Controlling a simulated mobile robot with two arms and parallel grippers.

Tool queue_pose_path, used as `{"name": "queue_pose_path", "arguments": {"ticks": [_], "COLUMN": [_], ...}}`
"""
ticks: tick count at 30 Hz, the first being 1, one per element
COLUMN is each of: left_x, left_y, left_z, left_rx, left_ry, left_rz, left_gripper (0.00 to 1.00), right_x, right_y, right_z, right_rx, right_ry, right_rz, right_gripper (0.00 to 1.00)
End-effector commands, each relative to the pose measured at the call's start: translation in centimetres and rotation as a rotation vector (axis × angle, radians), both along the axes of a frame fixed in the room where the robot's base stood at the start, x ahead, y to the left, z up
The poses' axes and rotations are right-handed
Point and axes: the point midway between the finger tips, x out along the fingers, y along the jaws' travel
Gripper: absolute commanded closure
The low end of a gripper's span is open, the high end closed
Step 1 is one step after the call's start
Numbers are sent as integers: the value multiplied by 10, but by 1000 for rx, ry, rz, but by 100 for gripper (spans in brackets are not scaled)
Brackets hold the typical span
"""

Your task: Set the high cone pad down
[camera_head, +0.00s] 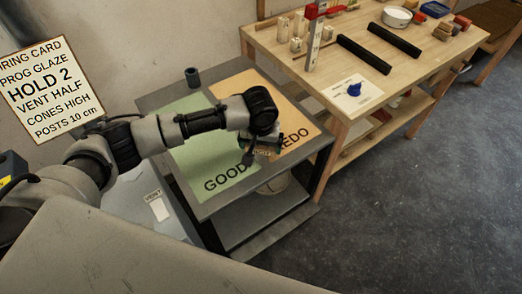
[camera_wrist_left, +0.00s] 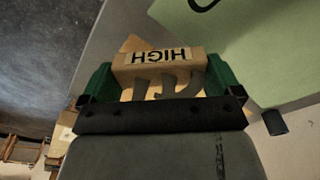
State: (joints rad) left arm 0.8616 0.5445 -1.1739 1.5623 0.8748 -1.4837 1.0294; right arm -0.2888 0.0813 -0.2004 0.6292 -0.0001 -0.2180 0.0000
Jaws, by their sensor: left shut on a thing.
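The high cone pad (camera_wrist_left: 135,62) is a tan block with the word HIGH on its face, upside down in the left wrist view. Grey curved shapes show on its near side. My left gripper (camera_wrist_left: 160,80) is shut on the pad, with a green finger at each end of it. In the head view my left gripper (camera_head: 262,148) is over the table with the green GOOD area (camera_head: 198,135) and the orange REDO area (camera_head: 245,86). The arm hides most of the pad there. I cannot tell whether the pad touches the tabletop. My right gripper is not in view.
A dark cup (camera_head: 192,77) stands at the table's back edge. A card (camera_head: 50,88) reads HOLD 2, VENT HALF, CONES HIGH. A wooden bench (camera_head: 400,62) behind carries black bars, blocks and a white bowl (camera_head: 397,16). A round pale object (camera_head: 273,184) sits below the tabletop.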

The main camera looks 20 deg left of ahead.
Motion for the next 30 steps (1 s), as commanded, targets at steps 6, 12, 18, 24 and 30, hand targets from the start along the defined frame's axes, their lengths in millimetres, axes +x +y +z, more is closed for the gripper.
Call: {"name": "queue_pose_path", "arguments": {"ticks": [6,12,18,24,30], "left_x": [-1,-1,-1,-1,-1], "left_y": [0,0,0,0,0], "left_z": [-31,-38,-39,-40,-35], "left_rx": [2,1,1,1,1], "left_ry": [2,0,1,1,1], "left_rz": [0,-1,0,0,-1], "left_gripper": [32,32,32,0,0], "right_x": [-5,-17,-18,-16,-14], "right_y": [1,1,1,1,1], "right_z": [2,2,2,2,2], "right_rx": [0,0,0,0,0], "right_ry": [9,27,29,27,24], "right_rz": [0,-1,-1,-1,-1], "right_gripper": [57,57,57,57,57]}}
